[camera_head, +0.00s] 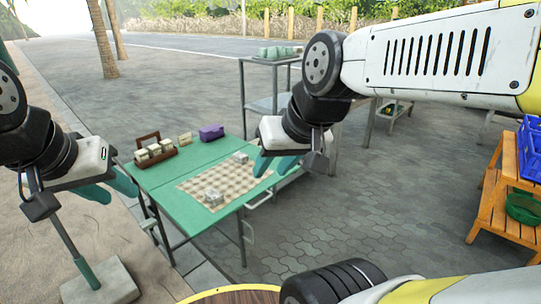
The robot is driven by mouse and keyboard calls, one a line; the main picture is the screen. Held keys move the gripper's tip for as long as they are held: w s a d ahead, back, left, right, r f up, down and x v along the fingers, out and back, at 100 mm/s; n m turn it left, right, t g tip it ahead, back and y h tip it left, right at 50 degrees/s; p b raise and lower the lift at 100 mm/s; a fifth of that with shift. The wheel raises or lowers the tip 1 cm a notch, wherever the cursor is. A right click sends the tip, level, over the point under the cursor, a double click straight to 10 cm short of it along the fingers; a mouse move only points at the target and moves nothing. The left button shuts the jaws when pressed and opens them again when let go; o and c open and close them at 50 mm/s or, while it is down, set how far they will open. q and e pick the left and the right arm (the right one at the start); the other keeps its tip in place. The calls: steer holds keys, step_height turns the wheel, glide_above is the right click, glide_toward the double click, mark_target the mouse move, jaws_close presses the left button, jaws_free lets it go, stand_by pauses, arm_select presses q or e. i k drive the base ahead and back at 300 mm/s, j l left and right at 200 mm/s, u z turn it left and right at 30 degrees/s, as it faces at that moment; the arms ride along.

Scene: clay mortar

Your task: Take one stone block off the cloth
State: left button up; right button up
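A beige checkered cloth (222,182) lies on the green table (170,187). One pale grey stone block (213,197) sits near the cloth's front edge. Another pale block (240,157) sits near its back right corner, close to my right gripper. My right gripper (275,168) has teal fingers spread apart, with nothing seen between them. It appears above the table's right edge, beside the cloth. My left gripper (116,192) is left of the table, away from the cloth, with its teal fingers apart and no object seen between them.
A brown carrier (147,142) with several pale blocks stands at the table's back left. A small pale block (185,138) and a purple object (211,132) are beside it. A grey metal shelf (262,104) stands behind; a wooden rack (490,205) with a blue crate (530,148) is far right.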

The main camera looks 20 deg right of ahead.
mark_target(239, 157)
steer(key=z, duration=0.35)
steer(key=u, duration=0.35)
steer(key=i+l+u, duration=0.15)
steer(key=u, duration=0.2)
steer(key=i+l+u, duration=0.15)
steer(key=l+u, duration=0.25)
steer(key=i+l+u, duration=0.1)
steer(key=u, duration=0.25)
steer(key=i+l+u, duration=0.15)
steer(key=l, duration=0.7)
steer(key=i+l+u, duration=0.1)
steer(key=l, duration=0.75)
steer(key=i+l+u, duration=0.15)
steer(key=l, duration=0.7)
steer(key=k, duration=0.05)
